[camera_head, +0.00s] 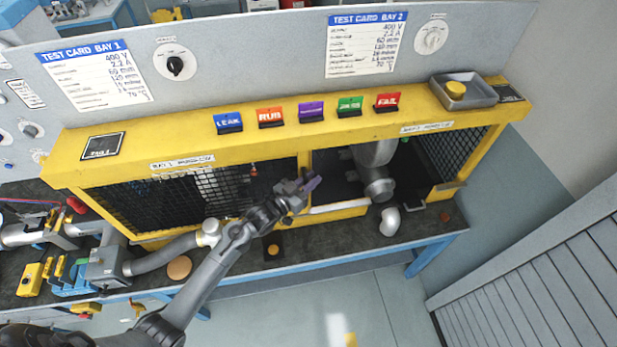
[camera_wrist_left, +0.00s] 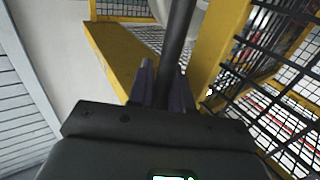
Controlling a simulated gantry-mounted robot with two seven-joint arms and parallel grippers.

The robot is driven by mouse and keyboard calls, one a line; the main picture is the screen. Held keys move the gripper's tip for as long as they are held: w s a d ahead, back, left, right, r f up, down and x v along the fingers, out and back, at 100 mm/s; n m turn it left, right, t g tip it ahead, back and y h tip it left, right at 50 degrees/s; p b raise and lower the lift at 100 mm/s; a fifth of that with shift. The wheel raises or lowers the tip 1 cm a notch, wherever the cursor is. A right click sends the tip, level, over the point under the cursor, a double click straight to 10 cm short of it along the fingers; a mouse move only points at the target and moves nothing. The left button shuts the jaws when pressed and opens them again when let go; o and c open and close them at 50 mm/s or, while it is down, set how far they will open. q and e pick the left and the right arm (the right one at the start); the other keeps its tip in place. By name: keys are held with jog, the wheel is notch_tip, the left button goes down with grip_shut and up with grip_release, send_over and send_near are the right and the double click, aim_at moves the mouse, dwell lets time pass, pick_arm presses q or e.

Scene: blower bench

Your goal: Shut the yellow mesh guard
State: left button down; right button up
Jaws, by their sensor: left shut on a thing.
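The yellow mesh guard (camera_head: 160,203), a yellow frame with black mesh, covers the front of the left bay in the head view. The bay opening to its right is uncovered. Yellow frame and black mesh (camera_wrist_left: 268,95) also fill the right of the left wrist view. My left gripper (camera_head: 308,185) is at the upright between the two bays. Its purple fingers (camera_wrist_left: 163,85) are shut on a dark upright bar (camera_wrist_left: 178,40), which seems to be the guard's handle. The bar's ends are hidden. My right gripper is not in view.
A grey blower pipe (camera_head: 376,165) stands inside the open bay. Coloured label blocks (camera_head: 310,111) and a grey tray (camera_head: 465,92) sit on the yellow top.

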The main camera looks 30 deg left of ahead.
pick_arm(q)
jog(key=shift+a+r, duration=0.1)
jog(key=c, duration=1.4)
grip_release()
jog(key=shift+s+a, duration=0.1)
jog(key=shift+s, duration=0.1)
jog(key=b+v, duration=0.2)
jog(key=v, duration=0.8)
jog(key=shift+s, duration=0.4)
